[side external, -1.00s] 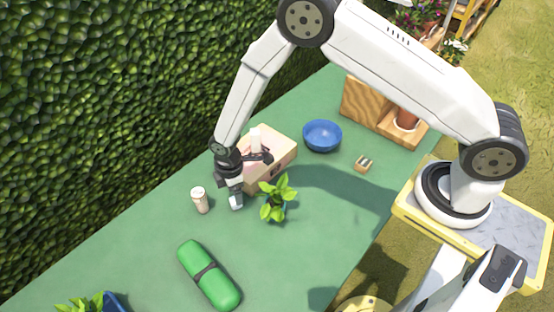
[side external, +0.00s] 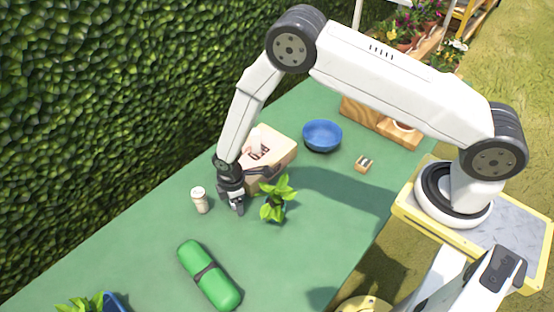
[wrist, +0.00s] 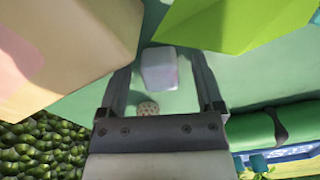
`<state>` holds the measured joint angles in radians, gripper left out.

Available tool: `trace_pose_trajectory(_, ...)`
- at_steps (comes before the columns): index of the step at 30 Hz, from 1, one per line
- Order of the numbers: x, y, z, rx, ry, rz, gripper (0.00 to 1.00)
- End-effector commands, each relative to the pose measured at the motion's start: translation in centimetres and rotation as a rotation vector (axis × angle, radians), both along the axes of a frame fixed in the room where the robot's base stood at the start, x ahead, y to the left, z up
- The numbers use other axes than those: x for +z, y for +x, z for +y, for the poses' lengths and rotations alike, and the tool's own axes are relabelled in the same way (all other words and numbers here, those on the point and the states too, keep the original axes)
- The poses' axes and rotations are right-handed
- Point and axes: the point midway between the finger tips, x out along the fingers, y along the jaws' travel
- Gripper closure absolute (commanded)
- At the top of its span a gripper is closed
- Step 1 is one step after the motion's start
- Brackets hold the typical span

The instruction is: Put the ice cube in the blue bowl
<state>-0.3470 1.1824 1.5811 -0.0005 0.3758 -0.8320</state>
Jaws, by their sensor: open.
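The ice cube (wrist: 160,70) is a pale, whitish block in the wrist view. It appears between my two gripper fingers, over the green table. My gripper (side external: 236,207) is low over the table in the side view, with its fingers apart on either side of the cube. I cannot make out the cube clearly in the side view, where the fingers mostly cover it. The blue bowl (side external: 322,137) stands empty on the table, farther back and to the right of my gripper.
A pale box (side external: 272,147) stands just behind my gripper, and a leafy plant (side external: 275,200) close on its right. A small jar (side external: 200,201) is to the left. A green case (side external: 208,277) lies in front. A sharpener (side external: 365,163) and wooden stand (side external: 372,120) are near the bowl.

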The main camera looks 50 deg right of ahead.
Motion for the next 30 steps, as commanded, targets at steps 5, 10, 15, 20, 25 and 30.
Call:
trace_pose_trajectory(5, 0.02, 0.0, -0.01, 0.0, 0.0, 0.0, 0.15)
trace_pose_trajectory(10, 0.02, -0.02, -0.01, 0.0, 0.0, 0.0, 0.24)
trace_pose_trajectory(15, 0.03, -0.02, -0.01, 0.0, 0.0, 0.001, 0.78)
trace_pose_trajectory(20, 0.03, -0.01, -0.01, 0.0, 0.0, 0.0, 1.0)
trace_pose_trajectory(25, 0.04, -0.01, -0.01, 0.0, 0.0, 0.0, 1.0)
trace_pose_trajectory(30, 0.32, 0.0, 0.0, 0.0, 0.0, 0.0, 1.0)
